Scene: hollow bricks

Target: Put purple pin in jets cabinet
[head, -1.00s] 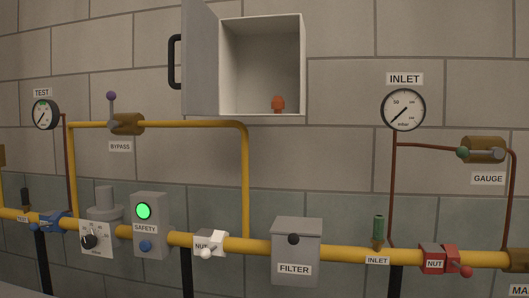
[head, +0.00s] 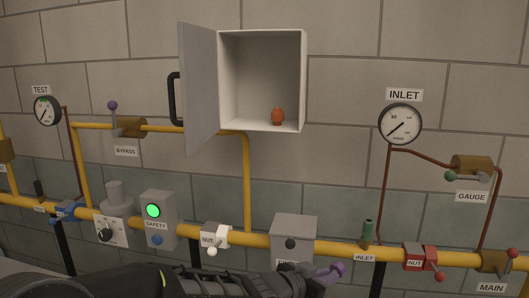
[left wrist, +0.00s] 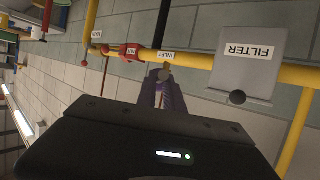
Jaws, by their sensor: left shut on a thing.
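An open grey-white wall cabinet (head: 228,85) hangs at the top middle of the head view, with its door (head: 200,90) swung to the left. No label shows on it. A small orange-red piece (head: 278,116) stands on its floor. My left gripper (head: 322,277) reaches in along the bottom of the head view, below the cabinet and in front of the filter box. It is shut on the purple pin (head: 334,271), whose purple part sticks out at the fingertips. My right gripper is not in view.
A yellow pipe (head: 335,249) runs along the wall with the grey filter box (head: 294,229), a green inlet fitting (head: 368,231) and a red nut valve (head: 420,257). The inlet gauge (head: 400,123) hangs right of the cabinet.

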